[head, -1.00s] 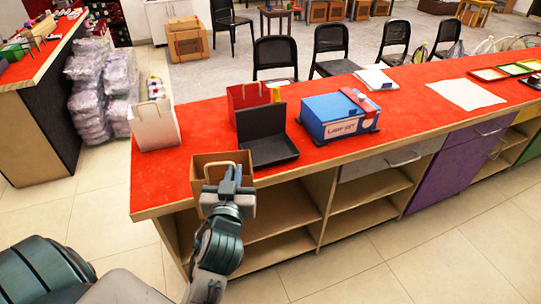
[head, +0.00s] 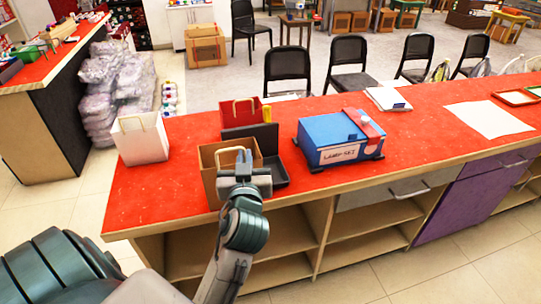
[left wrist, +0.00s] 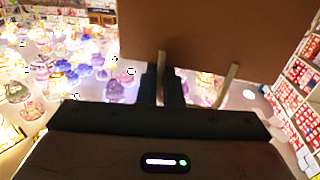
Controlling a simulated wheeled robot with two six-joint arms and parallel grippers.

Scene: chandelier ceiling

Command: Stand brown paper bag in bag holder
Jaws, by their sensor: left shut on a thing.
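The brown paper bag (head: 213,182) is upright in front of the counter's near left part, and it also shows large in the left wrist view (left wrist: 215,35). My left gripper (head: 243,165) is shut on one of the bag's pale handles. The black bag holder (head: 268,138), with an upright back panel and a low tray, stands on the red counter just behind and right of the bag. The bag hides the holder's left part. I cannot tell whether the bag touches the holder or the counter. My right gripper is not in view.
A white paper bag (head: 142,143) stands left on the counter (head: 160,200). A red bag (head: 238,112) is behind the holder. A blue lamp box (head: 338,138) stands close to its right. The counter between the white and brown bags is clear.

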